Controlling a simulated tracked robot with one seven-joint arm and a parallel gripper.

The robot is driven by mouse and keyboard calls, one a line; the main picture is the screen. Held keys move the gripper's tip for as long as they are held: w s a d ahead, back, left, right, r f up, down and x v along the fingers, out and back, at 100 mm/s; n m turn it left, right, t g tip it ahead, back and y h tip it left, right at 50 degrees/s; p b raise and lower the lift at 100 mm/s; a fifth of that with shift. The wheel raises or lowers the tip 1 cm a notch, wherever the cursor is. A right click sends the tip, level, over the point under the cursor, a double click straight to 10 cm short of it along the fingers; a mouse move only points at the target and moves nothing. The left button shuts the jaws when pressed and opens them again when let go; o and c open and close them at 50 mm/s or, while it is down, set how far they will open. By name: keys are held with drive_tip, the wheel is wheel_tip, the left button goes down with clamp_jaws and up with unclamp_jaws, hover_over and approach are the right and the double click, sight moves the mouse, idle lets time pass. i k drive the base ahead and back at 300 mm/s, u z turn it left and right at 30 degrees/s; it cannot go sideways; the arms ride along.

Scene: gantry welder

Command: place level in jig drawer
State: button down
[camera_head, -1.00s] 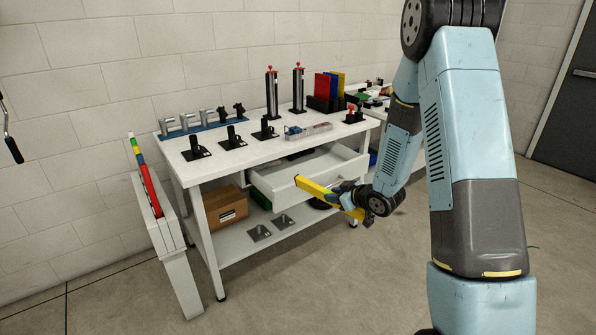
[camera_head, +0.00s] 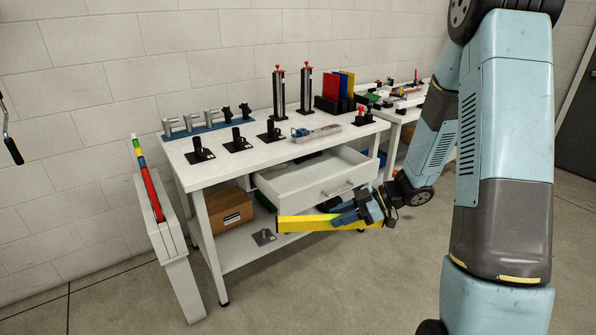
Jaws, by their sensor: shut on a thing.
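The yellow level (camera_head: 303,223) is a long bar held by my gripper (camera_head: 362,213), which is shut on it near its right end. The level lies nearly horizontal in the picture, in front of and below the drawer front, over the lower shelf area. The jig drawer (camera_head: 292,184) is white and pulled out from under the white workbench. I cannot tell whether the level touches anything.
The workbench top (camera_head: 236,163) carries black fixtures, tall clamps, red, blue and yellow binders (camera_head: 342,88) and a clear case (camera_head: 316,133). A cardboard box (camera_head: 229,210) sits on the lower shelf. A white stand (camera_head: 165,222) is at left. The floor in front is free.

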sight(309, 176)
drive_tip(key=z, duration=0.05)
drive_tip(key=i, duration=1.8)
